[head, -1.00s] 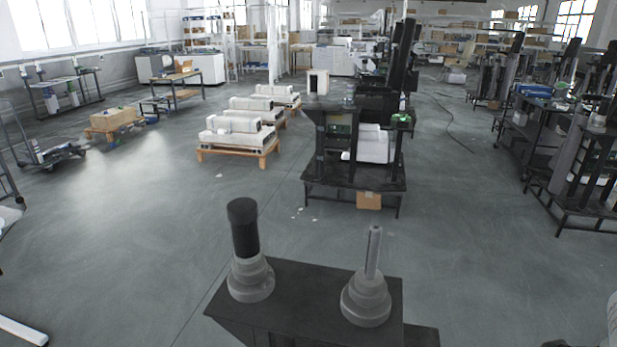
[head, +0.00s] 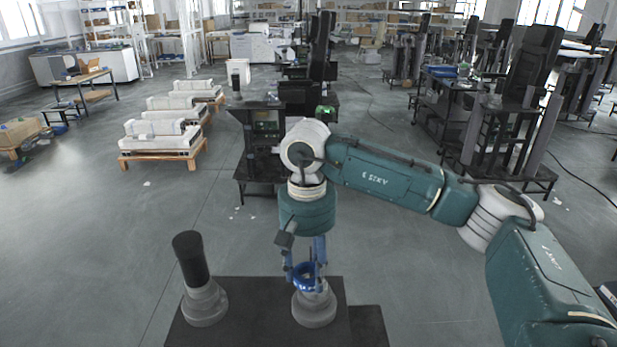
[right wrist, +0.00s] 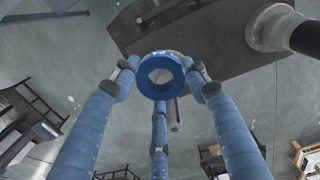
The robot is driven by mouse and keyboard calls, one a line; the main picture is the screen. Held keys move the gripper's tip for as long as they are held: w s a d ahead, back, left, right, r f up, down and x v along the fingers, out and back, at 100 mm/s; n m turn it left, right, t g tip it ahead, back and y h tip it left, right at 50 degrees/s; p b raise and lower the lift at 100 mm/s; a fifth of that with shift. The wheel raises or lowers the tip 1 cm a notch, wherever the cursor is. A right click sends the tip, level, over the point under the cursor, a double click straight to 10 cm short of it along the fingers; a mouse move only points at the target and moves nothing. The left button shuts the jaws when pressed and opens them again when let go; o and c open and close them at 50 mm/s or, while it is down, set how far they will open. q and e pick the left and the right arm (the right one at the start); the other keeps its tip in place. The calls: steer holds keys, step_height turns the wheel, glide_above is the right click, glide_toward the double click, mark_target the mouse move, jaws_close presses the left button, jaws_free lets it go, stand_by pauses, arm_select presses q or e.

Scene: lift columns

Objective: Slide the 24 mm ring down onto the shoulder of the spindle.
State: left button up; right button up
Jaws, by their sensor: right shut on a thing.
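The blue ring (head: 306,277) is at my right gripper (head: 305,268), which comes down from above and is shut on it. In the right wrist view the ring (right wrist: 161,75) sits between the blue fingers, with its hole open towards the camera. The grey spindle (head: 314,311) stands on the dark stand directly below, and its stepped base shows under the ring. A grey rod (right wrist: 176,115) shows beside the ring's lower edge in the wrist view, outside the hole. The ring and fingers cover the spindle's upper part, so the gap is unclear. My left gripper is out of view.
A second post with a black cylindrical top (head: 190,258) stands on a grey stepped base at the left of the dark stand (head: 257,310). It also shows at the wrist view's upper right (right wrist: 305,40). Open floor lies left of the stand.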

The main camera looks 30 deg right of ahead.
steer(key=w+d+r+m+p, duration=0.1)
steer(key=w+r, duration=0.1)
steer(key=r, duration=0.1)
steer(key=w+d+r+p, duration=0.2)
steer(key=r, duration=0.1)
steer(key=w+d+r+m+p, duration=0.1)
steer(key=w+r, duration=0.1)
steer(key=r, duration=0.1)
steer(key=shift+w+d+m, duration=0.15)
steer(key=shift+d+m, duration=0.15)
steer(key=shift+d, duration=0.05)
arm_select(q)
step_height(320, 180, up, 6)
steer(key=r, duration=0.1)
arm_select(e)
steer(key=f+b, duration=0.2)
steer(key=f, duration=0.2)
steer(key=shift+w+d+b, duration=0.25)
steer(key=shift+d+b, duration=0.05)
steer(key=shift+b, duration=0.1)
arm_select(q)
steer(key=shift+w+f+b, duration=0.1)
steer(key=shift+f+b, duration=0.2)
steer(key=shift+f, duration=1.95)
arm_select(e)
steer(key=shift+f, duration=0.65)
